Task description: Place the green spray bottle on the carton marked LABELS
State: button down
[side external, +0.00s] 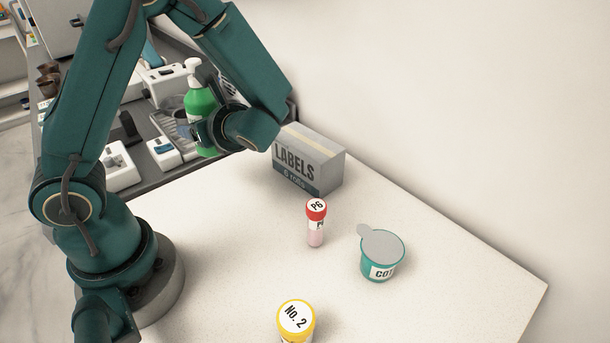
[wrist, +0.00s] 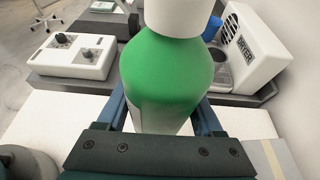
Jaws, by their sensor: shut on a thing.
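The green spray bottle (side external: 199,104) has a white pump top and is held upright in my gripper (side external: 205,135), above the far edge of the table. In the wrist view the green bottle (wrist: 165,75) fills the middle, between the two fingers of my gripper (wrist: 165,110). The carton marked LABELS (side external: 308,165) is a grey box with a tan tape strip, standing on the table to the right of the bottle and lower. Its top shows at the lower right of the wrist view (wrist: 270,155). My forearm hides a little of the carton's upper left in the side view.
A red-capped tube (side external: 316,225), a teal cup with a grey lid (side external: 381,257) and a yellow-capped jar (side external: 296,318) stand on the white table (side external: 440,300) in front of the carton. Behind the table, a counter holds white devices (wrist: 75,55). A wall rises at the right.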

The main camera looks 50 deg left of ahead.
jog(key=w+r+m+t+h, duration=0.6)
jog(key=w+r+m+t, duration=0.4)
jog(key=w+m+t, duration=0.15)
send_over(311, 133)
notch_tip(311, 133, down, 6)
jog(key=shift+w+f, duration=0.1)
jog(key=shift+f, duration=2.15)
jog(key=shift+c, duration=0.2)
grip_release()
jog(key=shift+f, duration=0.15)
